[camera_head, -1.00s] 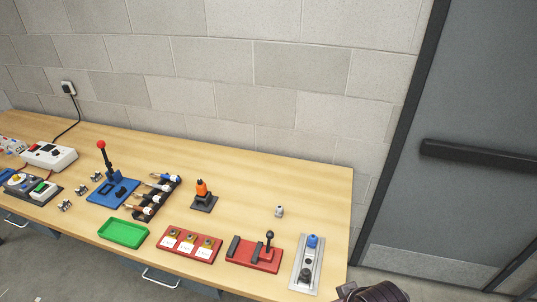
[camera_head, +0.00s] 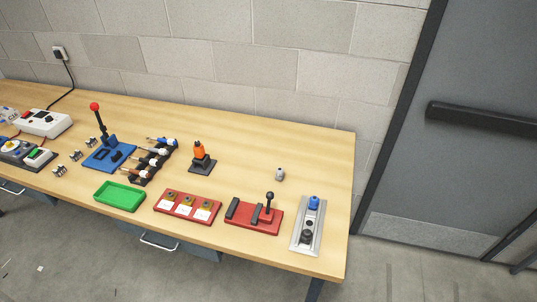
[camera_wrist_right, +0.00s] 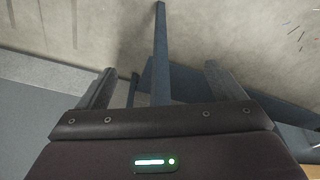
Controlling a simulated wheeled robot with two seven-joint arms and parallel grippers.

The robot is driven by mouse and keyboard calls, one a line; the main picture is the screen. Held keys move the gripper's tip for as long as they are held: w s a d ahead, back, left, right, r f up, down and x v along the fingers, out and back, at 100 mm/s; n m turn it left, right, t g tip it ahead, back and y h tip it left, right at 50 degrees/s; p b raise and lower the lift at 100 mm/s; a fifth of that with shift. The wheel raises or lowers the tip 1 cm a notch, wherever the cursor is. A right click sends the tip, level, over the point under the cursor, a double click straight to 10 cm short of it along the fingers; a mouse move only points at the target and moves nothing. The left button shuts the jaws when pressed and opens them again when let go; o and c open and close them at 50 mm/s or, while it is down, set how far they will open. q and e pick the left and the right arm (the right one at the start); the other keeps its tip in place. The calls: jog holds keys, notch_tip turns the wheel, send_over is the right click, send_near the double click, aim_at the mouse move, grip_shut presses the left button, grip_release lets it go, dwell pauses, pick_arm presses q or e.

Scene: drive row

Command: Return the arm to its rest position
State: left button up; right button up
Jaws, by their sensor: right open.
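My right gripper (camera_wrist_right: 160,90) shows in the right wrist view, with its two dark fingers spread wide apart and nothing between them. Beyond the fingers are the grey floor and a blue table leg (camera_wrist_right: 161,50). Neither gripper shows in the head view now. My left gripper is in neither current view.
The wooden table (camera_head: 320,150) holds a grey plate with a blue knob (camera_head: 307,225), a red lever base (camera_head: 253,215), a red three-part panel (camera_head: 187,207), a green tray (camera_head: 119,196) and an orange-topped device (camera_head: 201,157). A grey door (camera_head: 460,170) stands at right. Floor in front is clear.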

jog(key=s+f+b, duration=0.1)
jog(key=s+f, duration=0.2)
jog(key=f, duration=0.4)
jog(key=s+d+f+g+b, duration=0.1)
jog(key=s+f+b, duration=0.15)
jog(key=f, duration=0.35)
jog(key=s+f+b, duration=0.1)
jog(key=s+f, duration=0.2)
jog(key=f, duration=0.4)
jog(key=s+d+f+b, duration=0.2)
jog(key=s+f, duration=0.9)
jog(key=s, duration=0.2)
jog(key=shift+d+f+g+b, duration=0.25)
jog(key=shift+d+g+b, duration=0.05)
jog(key=shift+d+b, duration=0.1)
